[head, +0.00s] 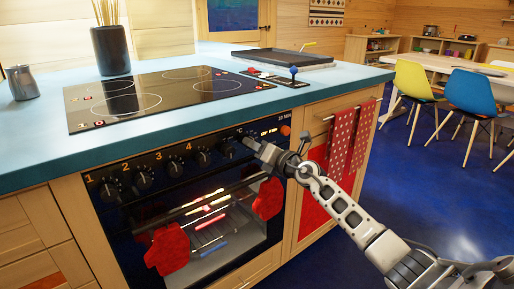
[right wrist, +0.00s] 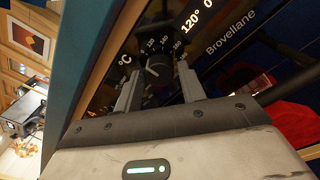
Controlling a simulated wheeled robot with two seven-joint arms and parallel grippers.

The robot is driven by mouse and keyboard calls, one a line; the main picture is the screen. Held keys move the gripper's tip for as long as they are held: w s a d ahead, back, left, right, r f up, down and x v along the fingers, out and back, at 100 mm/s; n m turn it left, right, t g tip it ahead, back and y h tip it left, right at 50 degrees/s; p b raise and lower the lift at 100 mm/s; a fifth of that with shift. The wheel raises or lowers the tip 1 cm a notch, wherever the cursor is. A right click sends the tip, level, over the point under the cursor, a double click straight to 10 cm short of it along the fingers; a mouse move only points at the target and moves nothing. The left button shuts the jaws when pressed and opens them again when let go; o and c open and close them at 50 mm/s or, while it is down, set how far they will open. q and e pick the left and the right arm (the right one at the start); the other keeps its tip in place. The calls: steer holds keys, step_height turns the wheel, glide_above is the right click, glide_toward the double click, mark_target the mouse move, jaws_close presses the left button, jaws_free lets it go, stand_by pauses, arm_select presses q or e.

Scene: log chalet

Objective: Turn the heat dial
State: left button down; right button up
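The heat dial (right wrist: 155,68) is a dark round knob with white temperature marks and a °C sign on the black oven panel. In the head view the heat dial (head: 228,149) is at the right end of the knob row, partly hard to make out beside my gripper. My right gripper (right wrist: 158,88) is at the panel, its two fingers apart, one on each side of the dial in the wrist view. It also shows in the head view (head: 249,143). I cannot tell whether the fingers touch the dial. My left gripper is not in view.
Several numbered knobs (head: 142,182) sit left of the dial. Below are the oven door handle and red mitts (head: 168,249). The blue worktop (head: 200,118) edge overhangs the panel. Red towels (head: 340,138) hang at the right. Open floor lies beyond.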

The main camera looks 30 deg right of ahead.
steer(key=c, duration=0.5)
steer(key=shift+c, duration=0.2)
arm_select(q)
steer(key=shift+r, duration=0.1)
